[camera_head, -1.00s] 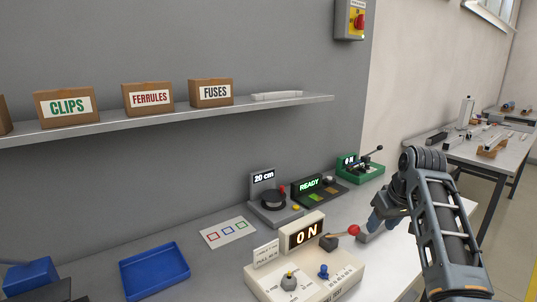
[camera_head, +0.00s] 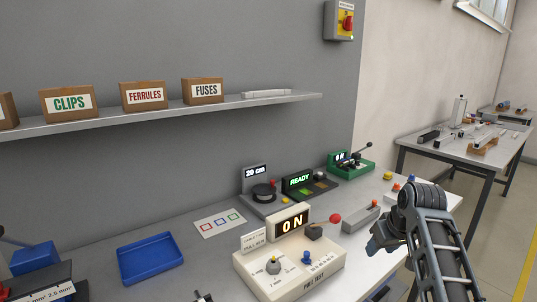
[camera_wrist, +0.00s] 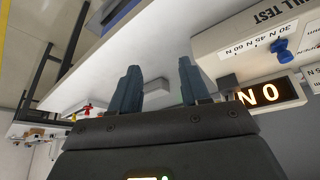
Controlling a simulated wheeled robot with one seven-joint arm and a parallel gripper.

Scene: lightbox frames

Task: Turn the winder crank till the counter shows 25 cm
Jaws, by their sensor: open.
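The winder (camera_head: 262,205) is a grey unit with a dark round reel, at the back of the bench against the wall. Its counter (camera_head: 255,172) reads 20 cm. A small red knob (camera_head: 273,184) shows beside the reel; the crank itself is too small to make out clearly. My gripper (camera_head: 376,246) is at the right of the bench, in front of the winder and well apart from it. In the wrist view my gripper (camera_wrist: 158,82) is open, with nothing between its two fingers.
The cream pull tester (camera_head: 290,270), reading 0 N, with a red-ball lever (camera_head: 335,219), stands between my gripper and the winder. A READY unit (camera_head: 312,187) and a green device (camera_head: 350,162) stand right of the winder. A blue tray (camera_head: 150,263) lies left. A shelf (camera_head: 240,100) hangs above.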

